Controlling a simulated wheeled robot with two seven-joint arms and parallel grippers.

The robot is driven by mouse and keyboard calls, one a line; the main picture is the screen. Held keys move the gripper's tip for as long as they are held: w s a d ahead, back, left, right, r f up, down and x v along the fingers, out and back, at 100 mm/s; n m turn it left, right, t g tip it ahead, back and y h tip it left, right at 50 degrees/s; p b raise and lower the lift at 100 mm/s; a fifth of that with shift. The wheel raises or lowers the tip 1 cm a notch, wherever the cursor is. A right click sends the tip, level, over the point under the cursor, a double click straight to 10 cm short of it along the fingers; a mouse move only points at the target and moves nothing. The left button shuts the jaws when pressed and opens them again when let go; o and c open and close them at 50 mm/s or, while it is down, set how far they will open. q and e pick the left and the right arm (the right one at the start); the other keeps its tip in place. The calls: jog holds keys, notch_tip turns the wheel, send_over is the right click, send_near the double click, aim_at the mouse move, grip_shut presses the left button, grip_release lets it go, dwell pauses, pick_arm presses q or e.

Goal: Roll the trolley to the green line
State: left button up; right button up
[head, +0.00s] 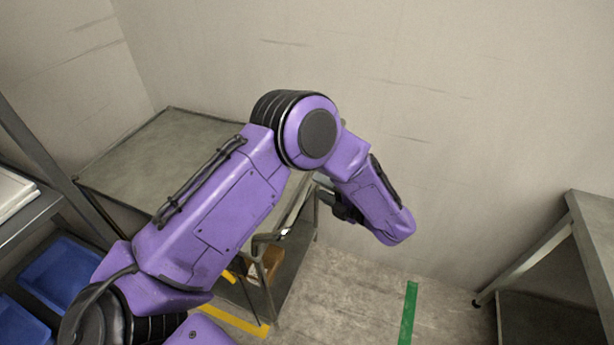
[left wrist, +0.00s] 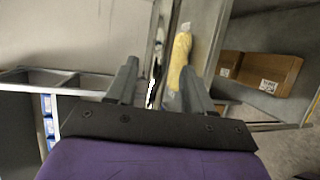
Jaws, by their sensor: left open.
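The trolley (head: 165,150) has a flat grey top and stands against the wall at the left of the head view. Its metal handle side (head: 292,214) faces right, partly behind my arm. A brown box (head: 268,265) sits low in it; the box (left wrist: 258,72) and a yellow item (left wrist: 178,62) also show in the left wrist view. My left gripper (head: 326,190) is open beside the handle. In the left wrist view a thin bright metal bar (left wrist: 154,72) shows between its fingers; contact cannot be told. The green line (head: 408,312) lies on the floor to the right. My right gripper is not in view.
A yellow floor marking (head: 243,321) runs by the trolley's near side. Blue bins (head: 62,272) sit on a rack at the left. A grey metal table (head: 595,225) stands at the right. Bare floor (head: 350,290) lies between trolley and green line.

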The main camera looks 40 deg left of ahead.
pick_arm(q)
jog(key=p+x, duration=0.1)
jog(key=x, duration=0.4)
jog(key=shift+w+a+r, duration=0.1)
jog(key=shift+r, duration=0.05)
jog(key=shift+w+a+f, duration=0.1)
jog(key=shift+a+f, duration=0.1)
jog(key=shift+a, duration=0.25)
grip_shut()
jog(key=shift+d, duration=0.15)
